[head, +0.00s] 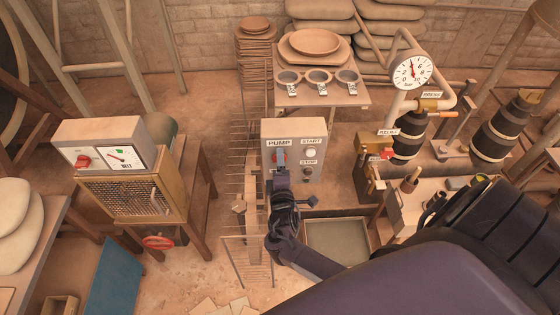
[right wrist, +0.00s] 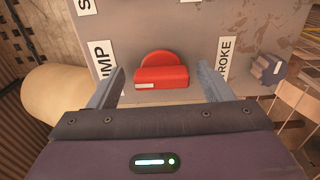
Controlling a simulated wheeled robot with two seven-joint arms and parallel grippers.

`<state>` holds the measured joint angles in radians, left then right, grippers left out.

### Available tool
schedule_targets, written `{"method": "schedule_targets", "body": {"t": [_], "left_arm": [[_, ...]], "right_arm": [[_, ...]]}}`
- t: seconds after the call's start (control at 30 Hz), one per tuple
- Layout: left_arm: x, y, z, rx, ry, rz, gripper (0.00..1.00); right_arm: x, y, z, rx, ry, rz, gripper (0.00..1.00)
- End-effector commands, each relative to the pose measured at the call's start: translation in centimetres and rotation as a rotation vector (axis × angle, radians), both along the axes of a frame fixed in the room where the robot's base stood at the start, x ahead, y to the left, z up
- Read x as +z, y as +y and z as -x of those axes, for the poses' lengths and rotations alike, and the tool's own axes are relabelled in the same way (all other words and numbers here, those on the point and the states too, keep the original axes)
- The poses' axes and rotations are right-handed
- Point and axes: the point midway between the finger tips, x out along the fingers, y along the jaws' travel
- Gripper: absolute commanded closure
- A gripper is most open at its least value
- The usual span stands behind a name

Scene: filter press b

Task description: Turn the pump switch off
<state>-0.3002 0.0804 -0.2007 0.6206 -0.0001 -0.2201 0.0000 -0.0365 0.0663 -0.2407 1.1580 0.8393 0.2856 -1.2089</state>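The grey pump box (head: 292,135) stands in the middle of the head view, with PUMP, START and STOP labels on its face. Its red pump switch (right wrist: 162,76) shows in the right wrist view as a round base with a bar handle carrying a white mark. My right gripper (right wrist: 161,70) is open, one finger on each side of the red handle, with gaps showing on both sides. In the head view my right gripper (head: 280,160) is in front of the box below the PUMP label and mostly hides the switch. My left gripper is not in view.
A pale START button (head: 311,153) and a darker STOP button (head: 307,171) are right of the switch. A grey knob (right wrist: 268,70) is near a partly visible "ROKE" label. A BELT box (head: 100,146) stands left; a pressure gauge (head: 411,71) and pipes are right.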

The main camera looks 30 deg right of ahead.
Motion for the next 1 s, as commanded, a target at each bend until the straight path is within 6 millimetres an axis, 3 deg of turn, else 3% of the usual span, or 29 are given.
{"method": "schedule_targets", "body": {"t": [0.27, 0.7, 1.0], "left_arm": [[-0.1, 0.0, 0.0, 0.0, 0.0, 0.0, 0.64], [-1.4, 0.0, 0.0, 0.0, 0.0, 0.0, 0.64], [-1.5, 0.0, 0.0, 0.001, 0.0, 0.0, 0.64]], "right_arm": [[-0.2, 0.3, 0.3, 0.003, 0.003, -0.003, 0.27], [-0.4, 3.6, 5.8, 0.002, 0.002, -0.004, 0.27], [-0.1, 4.1, 6.7, 0.0, 0.001, -0.002, 0.27]]}}
